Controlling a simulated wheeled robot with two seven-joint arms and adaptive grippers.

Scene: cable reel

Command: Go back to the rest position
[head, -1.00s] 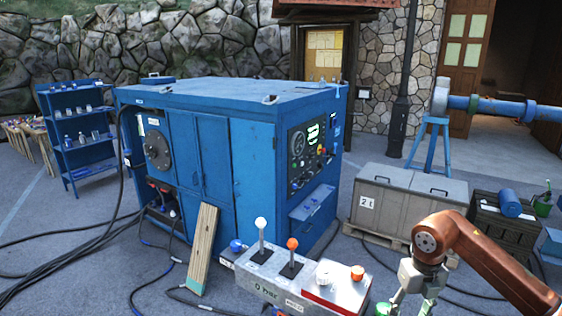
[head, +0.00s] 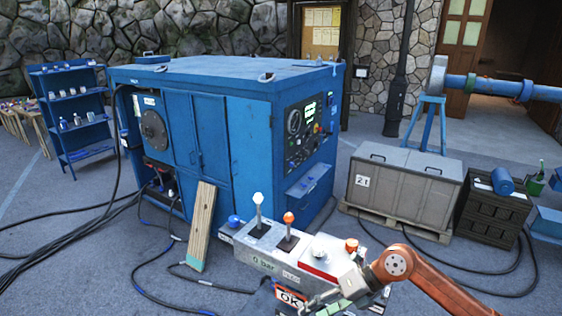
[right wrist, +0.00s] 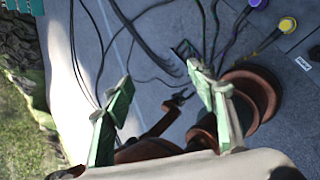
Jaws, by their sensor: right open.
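My right arm comes in from the lower right of the head view, with an orange joint in front of the control box's right end. My right gripper (head: 335,303) is low at the bottom edge there, partly cut off and hard to make out. In the right wrist view, its two green fingers (right wrist: 160,80) stand apart with nothing between them. The grey control box (head: 262,258) has a white-knobbed lever (head: 258,198) and an orange-knobbed lever (head: 289,217), both roughly upright. My left gripper is not in the head view.
A blue machine cabinet (head: 240,150) stands behind the control box. A wooden plank (head: 201,225) leans against it. Black cables (head: 90,235) cross the floor at left. A grey crate (head: 400,185) on a pallet and a dark crate (head: 492,215) stand at right.

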